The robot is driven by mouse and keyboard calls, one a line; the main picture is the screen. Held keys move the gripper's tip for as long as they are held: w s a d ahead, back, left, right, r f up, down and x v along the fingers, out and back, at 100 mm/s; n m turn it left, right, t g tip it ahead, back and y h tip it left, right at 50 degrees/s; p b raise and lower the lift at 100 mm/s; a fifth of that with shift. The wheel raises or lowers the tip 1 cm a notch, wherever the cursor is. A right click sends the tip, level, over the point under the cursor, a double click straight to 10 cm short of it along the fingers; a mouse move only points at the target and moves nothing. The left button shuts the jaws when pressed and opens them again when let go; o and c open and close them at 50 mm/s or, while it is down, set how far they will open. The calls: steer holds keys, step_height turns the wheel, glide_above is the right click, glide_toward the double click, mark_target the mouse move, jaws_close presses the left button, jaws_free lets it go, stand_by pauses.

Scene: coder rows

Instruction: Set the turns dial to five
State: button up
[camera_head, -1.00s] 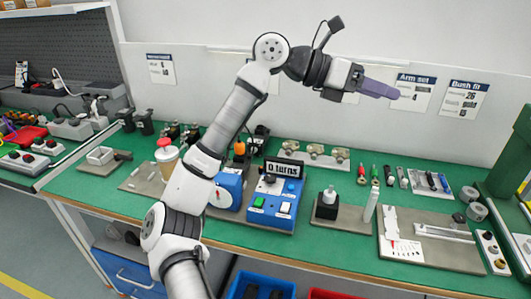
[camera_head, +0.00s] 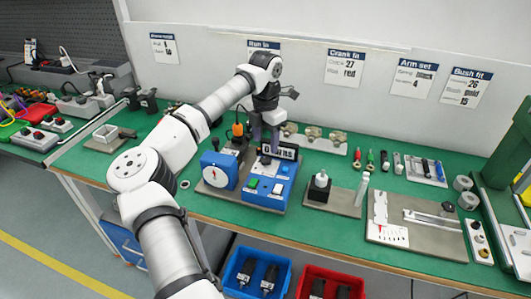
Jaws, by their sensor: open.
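The blue console (camera_head: 264,188) stands on the green bench in the middle of the head view, with green and white switches on its sloped front. Its turns display (camera_head: 287,152) is on top at the back. The display is partly hidden by my fingers; in the earlier view it read 0 turns. A small blue knob (camera_head: 285,169) sits on the console's upper right. I cannot tell whether a finger touches the console.
A blue box with a white round face (camera_head: 215,174) stands just left of the console. A black block with a pale top (camera_head: 319,187) stands to its right. Clamps (camera_head: 313,138) line the back. Blue and red bins (camera_head: 257,270) are below the bench front.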

mark_target(266, 159)
step_height(266, 159, down, 7)
steer(key=shift+r+p, duration=0.2)
steer(key=shift+p, duration=0.4)
steer(key=c, duration=1)
